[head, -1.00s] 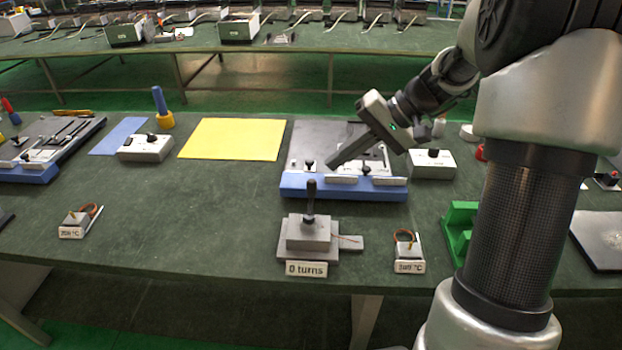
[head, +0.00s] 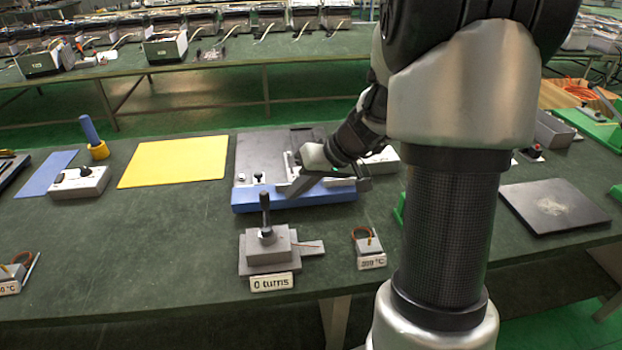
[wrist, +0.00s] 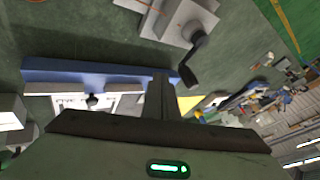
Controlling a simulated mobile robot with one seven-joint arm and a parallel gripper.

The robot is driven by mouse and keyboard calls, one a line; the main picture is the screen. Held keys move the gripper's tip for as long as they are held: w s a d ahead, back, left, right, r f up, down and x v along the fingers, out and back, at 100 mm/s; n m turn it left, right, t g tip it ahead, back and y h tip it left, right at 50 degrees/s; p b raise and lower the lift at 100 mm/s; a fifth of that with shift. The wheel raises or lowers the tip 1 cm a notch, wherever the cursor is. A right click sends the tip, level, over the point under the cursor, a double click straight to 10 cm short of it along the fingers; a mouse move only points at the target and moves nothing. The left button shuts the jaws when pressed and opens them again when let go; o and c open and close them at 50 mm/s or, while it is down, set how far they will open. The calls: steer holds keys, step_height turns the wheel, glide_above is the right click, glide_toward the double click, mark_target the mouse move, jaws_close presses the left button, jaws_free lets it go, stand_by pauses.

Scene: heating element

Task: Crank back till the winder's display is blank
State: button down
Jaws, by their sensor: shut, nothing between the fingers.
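The winder (head: 268,250) is a grey block on a plate near the table's front edge. Its upright black crank handle (head: 265,207) stands on top. Its display (head: 271,282) reads "0 turns". In the wrist view the winder (wrist: 180,18) is at the top, with the dark handle (wrist: 193,62) pointing down in the picture. My gripper (head: 292,190) is shut and empty. It is over the blue-edged fixture, behind and to the right of the winder, and apart from the handle. Its closed fingers (wrist: 160,95) show in the wrist view.
The blue-edged fixture (head: 285,200) lies behind the winder. A small block with a "°C" label (head: 370,250) sits to its right. A yellow sheet (head: 175,163) and a grey switch box (head: 80,183) are at left. A dark plate (head: 553,207) is at right.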

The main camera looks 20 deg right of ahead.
mark_target(267, 192)
steer(key=shift+a+r, duration=0.2)
steer(key=shift+a, duration=1.45)
steer(key=shift+w+a+f+n+b, duration=0.1)
steer(key=shift+w+a+n+b, duration=0.15)
steer(key=shift+n+b, duration=0.2)
steer(key=n+g, duration=0.1)
steer(key=w+a+n+g+y+b, duration=0.1)
steer(key=n, duration=0.1)
steer(key=a+n+g+b, duration=0.1)
steer(key=n, duration=0.1)
steer(key=shift+w+a+y, duration=0.25)
steer(key=shift+w+y, duration=0.05)
steer(key=shift+w, duration=0.1)
steer(key=s+a+n+g+h+p, duration=0.1)
steer(key=a+n+g+p, duration=0.4)
steer(key=n, duration=0.8)
steer(key=shift+s+a+g+h, duration=0.3)
steer(key=shift+a+g+h, duration=0.7)
steer(key=shift+g, duration=0.4)
steer(key=shift+a, duration=0.1)
